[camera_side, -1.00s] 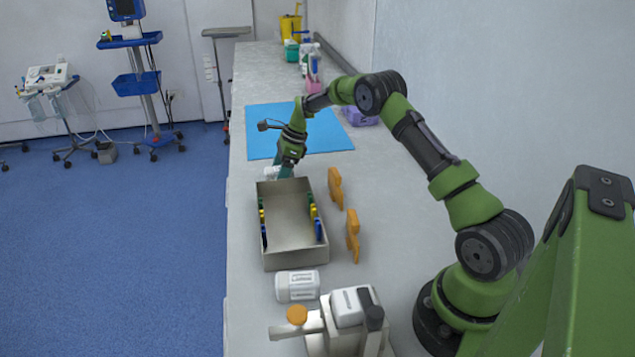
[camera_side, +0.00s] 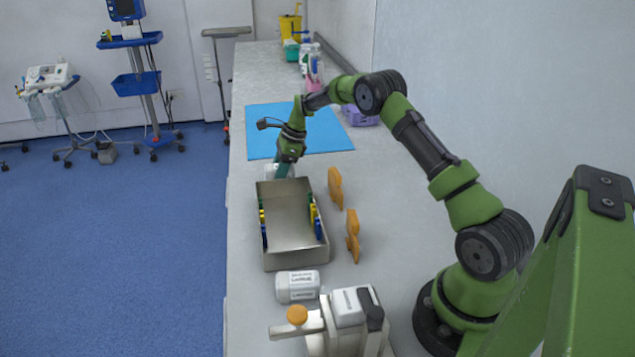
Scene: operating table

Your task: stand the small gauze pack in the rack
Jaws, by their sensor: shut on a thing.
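The rack (camera_side: 290,253) looks like an open metal box in the middle of the table, with small green, yellow and blue pieces along its two long sides. My gripper (camera_side: 280,172) is low at the rack's far end, pointing down. It is shut on a small whitish pack (camera_side: 270,171), which I take to be the small gauze pack. The pack is partly hidden by the fingers and the rack's far wall. I cannot tell whether it touches the table. The floor of the rack looks empty between the coloured pieces.
A white labelled pack (camera_side: 297,286) lies in front of the rack. Nearer is a metal device (camera_side: 340,335) with a white block (camera_side: 352,305) on it. Two orange pieces (camera_side: 335,187) (camera_side: 353,236) stand right of the rack. A blue mat (camera_side: 325,133) lies behind, mostly clear.

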